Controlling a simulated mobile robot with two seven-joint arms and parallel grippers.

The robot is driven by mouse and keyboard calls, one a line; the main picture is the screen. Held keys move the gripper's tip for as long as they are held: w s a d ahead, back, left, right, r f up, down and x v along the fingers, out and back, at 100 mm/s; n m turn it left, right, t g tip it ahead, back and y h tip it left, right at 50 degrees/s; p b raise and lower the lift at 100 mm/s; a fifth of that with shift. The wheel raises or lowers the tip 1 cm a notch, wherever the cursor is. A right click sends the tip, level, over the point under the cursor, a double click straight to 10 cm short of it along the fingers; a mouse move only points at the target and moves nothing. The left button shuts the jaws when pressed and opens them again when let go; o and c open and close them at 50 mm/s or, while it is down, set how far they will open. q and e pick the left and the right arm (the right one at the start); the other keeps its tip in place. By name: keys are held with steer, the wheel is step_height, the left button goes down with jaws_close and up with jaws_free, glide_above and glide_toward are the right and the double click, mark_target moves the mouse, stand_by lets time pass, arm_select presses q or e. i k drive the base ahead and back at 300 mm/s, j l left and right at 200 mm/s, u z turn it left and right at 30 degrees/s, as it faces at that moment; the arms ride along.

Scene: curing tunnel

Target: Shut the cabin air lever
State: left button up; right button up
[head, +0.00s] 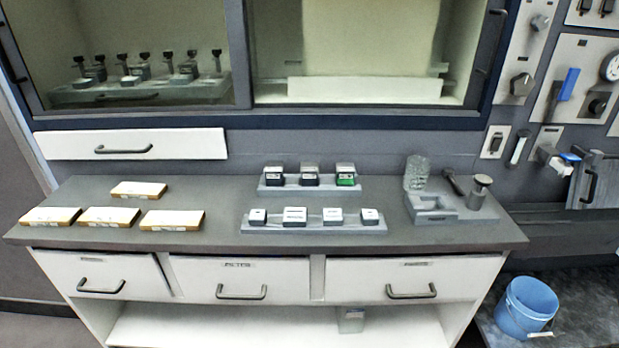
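A blue lever (569,84) stands upright, leaning slightly right, on a pale wall panel at the upper right. A second, smaller blue handle (570,157) sits on a white and grey fitting (550,155) lower on the same wall and lies nearly flat. No readable label shows which of them is the cabin air lever. Neither of my grippers is in view.
Dark knobs (521,84), a round gauge (611,68) and a grey door with a handle (591,184) surround the levers. A counter (225,190) with boxes, racks and a glass stands left. A blue bucket (526,306) sits low right.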

mark_target(564, 94)
steer(key=z, duration=1.25)
steer(key=i+l+z, duration=0.1)
